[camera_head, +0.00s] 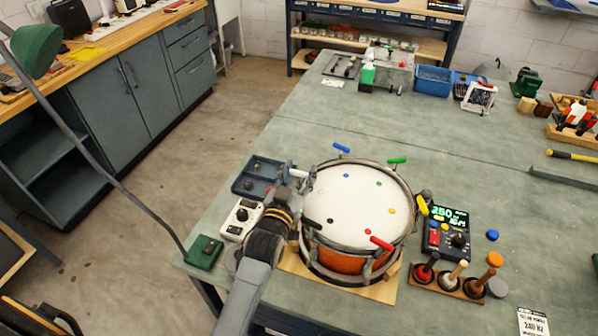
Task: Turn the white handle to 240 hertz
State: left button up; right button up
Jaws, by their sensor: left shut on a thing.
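The drum (350,205) stands on a wooden base, with a pale head and coloured dots. Coloured handles sit around its rim: blue (342,148), green (397,160), yellow (423,205) and red (381,243). My left gripper (301,180) reaches to the drum's left rim and is shut on the white handle (297,172), which is mostly hidden by the fingers. My left arm covers part of the rim's near left side. A dark meter (446,232) right of the drum shows green digits that look like 250. My right gripper is not in view.
A blue-grey tray (258,174) and a white device (240,218) lie left of the drum. A wooden rack (450,282) with several upright tools stands at front right. A green box (204,252) sits at the bench's left corner.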

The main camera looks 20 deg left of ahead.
aim_at(299, 171)
pick_arm(q)
jog(key=shift+r, duration=0.25)
jog(key=o, duration=0.9)
jog(key=shift+o, duration=1.4)
jog(key=shift+f, duration=0.15)
notch_tip(299, 171, up, 10)
jog(key=shift+r, duration=0.1)
